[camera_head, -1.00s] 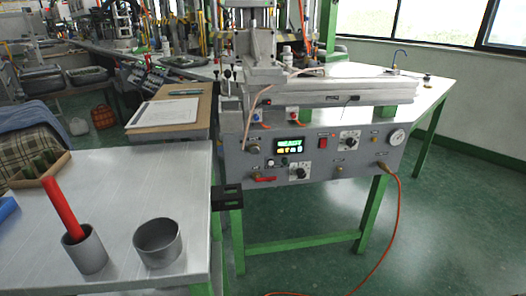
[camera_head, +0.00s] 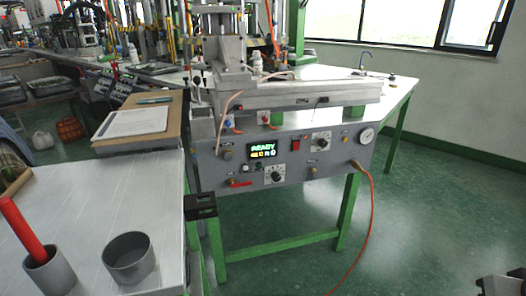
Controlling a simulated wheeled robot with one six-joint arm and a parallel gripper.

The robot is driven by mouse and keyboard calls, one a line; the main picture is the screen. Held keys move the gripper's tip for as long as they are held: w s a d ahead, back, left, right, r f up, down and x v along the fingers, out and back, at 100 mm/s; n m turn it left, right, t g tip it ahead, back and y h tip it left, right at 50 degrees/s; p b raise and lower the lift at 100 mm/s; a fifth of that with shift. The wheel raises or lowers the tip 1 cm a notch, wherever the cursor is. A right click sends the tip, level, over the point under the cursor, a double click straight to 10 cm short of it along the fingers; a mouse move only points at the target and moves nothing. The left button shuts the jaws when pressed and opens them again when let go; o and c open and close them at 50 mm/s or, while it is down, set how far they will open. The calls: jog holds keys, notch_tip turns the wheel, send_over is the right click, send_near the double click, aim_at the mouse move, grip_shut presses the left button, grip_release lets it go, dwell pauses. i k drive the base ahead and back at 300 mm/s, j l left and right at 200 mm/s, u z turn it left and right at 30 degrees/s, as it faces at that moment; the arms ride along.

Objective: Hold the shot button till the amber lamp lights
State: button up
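The grey control panel (camera_head: 325,160) of the wax injector faces me, with a lit display (camera_head: 262,151) reading READY in green. A red rectangular switch (camera_head: 296,144) sits right of the display. A small amber round part (camera_head: 346,137) is near the upper right; I cannot tell whether it is lit. Several small buttons and knobs are below the display, and their labels are too small to read, so I cannot tell which is the shot button. A grey part with dark tips at the bottom right corner appears to be my gripper (camera_head: 500,284), cut off by the frame and far from the panel.
A metal table (camera_head: 90,210) at left holds a grey cup (camera_head: 129,260) and another cup (camera_head: 50,277) with a red stick (camera_head: 22,232). A black bracket (camera_head: 201,206) juts from the table edge. An orange hose (camera_head: 368,215) hangs to the floor. Floor right of the machine is clear.

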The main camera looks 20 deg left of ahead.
aim_at(228, 156)
jog(key=k+j, duration=0.25)
jog(key=k, duration=0.2)
jog(key=k+j, duration=0.55)
jog(key=k, duration=0.3)
jog(key=i+j, duration=0.7)
jog(key=i, duration=0.15)
